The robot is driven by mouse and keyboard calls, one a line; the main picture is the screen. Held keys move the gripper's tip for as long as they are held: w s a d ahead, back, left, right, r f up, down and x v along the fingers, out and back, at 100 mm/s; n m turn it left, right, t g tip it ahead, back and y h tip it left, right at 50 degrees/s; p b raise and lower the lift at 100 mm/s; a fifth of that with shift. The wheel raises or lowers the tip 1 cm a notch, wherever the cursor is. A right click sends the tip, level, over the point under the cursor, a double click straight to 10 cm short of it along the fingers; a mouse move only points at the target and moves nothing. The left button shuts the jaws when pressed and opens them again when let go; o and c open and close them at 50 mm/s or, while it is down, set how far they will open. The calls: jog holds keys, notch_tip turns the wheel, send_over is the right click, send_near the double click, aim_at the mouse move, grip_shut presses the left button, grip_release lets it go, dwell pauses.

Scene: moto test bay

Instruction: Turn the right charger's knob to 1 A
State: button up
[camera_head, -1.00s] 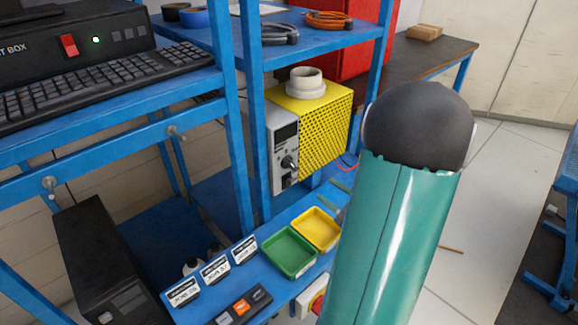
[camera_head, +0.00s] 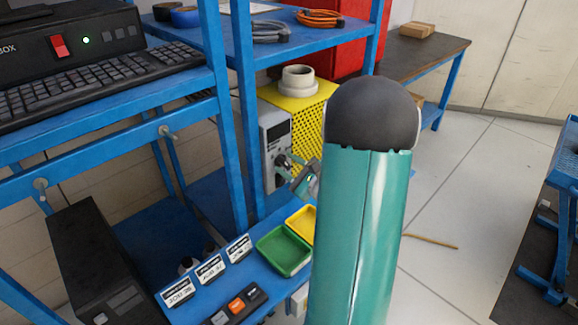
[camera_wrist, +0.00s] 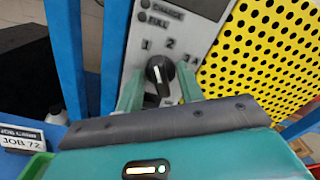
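The charger's grey front panel (camera_head: 270,122) stands on the blue shelf, its yellow perforated side (camera_head: 308,122) facing right. It is the only charger I can make out. In the wrist view its black knob (camera_wrist: 158,76) has a white pointer line, roughly upward and tilted slightly left. The marks 1, 2 and 3 A sit above and to the right of the knob. My gripper (camera_wrist: 161,84) is open, one green finger at each side of the knob; I cannot tell whether they touch it. In the head view my gripper (camera_head: 292,165) is at the panel's front.
Blue posts (camera_head: 243,130) stand left of the charger. A white ring (camera_head: 298,78) sits on top of it. Green (camera_head: 284,252) and yellow (camera_head: 302,224) trays and job cards (camera_head: 210,269) are on the lower shelf. A dark workbench (camera_head: 430,55) stands behind right.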

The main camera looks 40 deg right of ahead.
grip_shut()
jog(key=shift+w+a+n, duration=0.1)
jog(key=shift+n, duration=1.4)
jog(key=shift+c, duration=0.5)
grip_release()
jog(key=shift+o, duration=0.5)
jog(key=shift+f, duration=0.1)
jog(key=shift+w, duration=0.1)
